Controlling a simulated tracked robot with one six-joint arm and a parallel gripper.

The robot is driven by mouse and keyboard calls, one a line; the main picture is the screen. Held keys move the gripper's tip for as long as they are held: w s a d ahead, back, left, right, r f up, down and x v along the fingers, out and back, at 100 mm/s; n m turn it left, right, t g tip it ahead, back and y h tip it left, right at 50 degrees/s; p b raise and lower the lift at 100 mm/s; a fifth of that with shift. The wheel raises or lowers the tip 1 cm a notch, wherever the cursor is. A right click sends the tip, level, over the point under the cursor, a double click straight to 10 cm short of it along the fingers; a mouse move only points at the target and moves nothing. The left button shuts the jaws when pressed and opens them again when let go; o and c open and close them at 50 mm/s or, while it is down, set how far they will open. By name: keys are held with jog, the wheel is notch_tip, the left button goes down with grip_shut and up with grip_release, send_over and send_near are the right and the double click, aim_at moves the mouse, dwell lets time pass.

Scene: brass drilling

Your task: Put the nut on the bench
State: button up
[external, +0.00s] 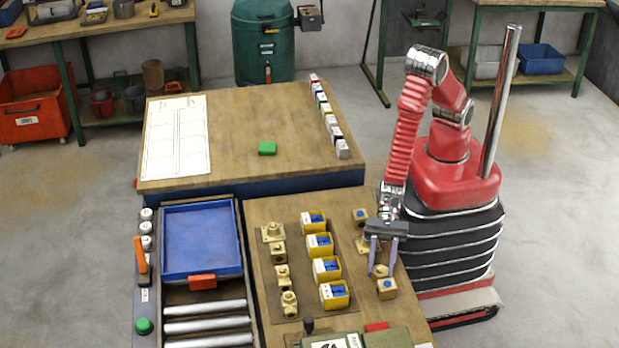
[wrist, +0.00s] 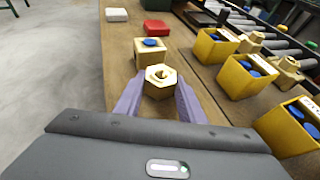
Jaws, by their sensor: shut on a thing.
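A brass hexagonal nut (wrist: 160,82) with a central hole sits between the purple fingers of my gripper (wrist: 158,102) in the wrist view. My gripper is shut on it. In the external view my gripper (external: 382,273) points down at the right edge of the front wooden worktop, with the nut (external: 381,270) between its fingertips. I cannot tell whether the nut touches the worktop.
A brass block with a blue top (external: 386,289) stands close to the nut; it also shows in the wrist view (wrist: 150,52). Yellow bins (external: 319,245) with blue contents line the front worktop. A blue tray (external: 201,240) lies left of them. The bench's middle is mostly clear.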

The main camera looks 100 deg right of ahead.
jog(key=o, duration=1.4)
jog(key=shift+c, duration=0.2)
jog(key=shift+d+r, duration=0.1)
jog(key=shift+r, duration=0.05)
jog(key=v, duration=1.1)
jog(key=shift+s+d+r, duration=0.1)
jog(key=shift+s+d, duration=0.1)
jog(key=shift+d, duration=0.1)
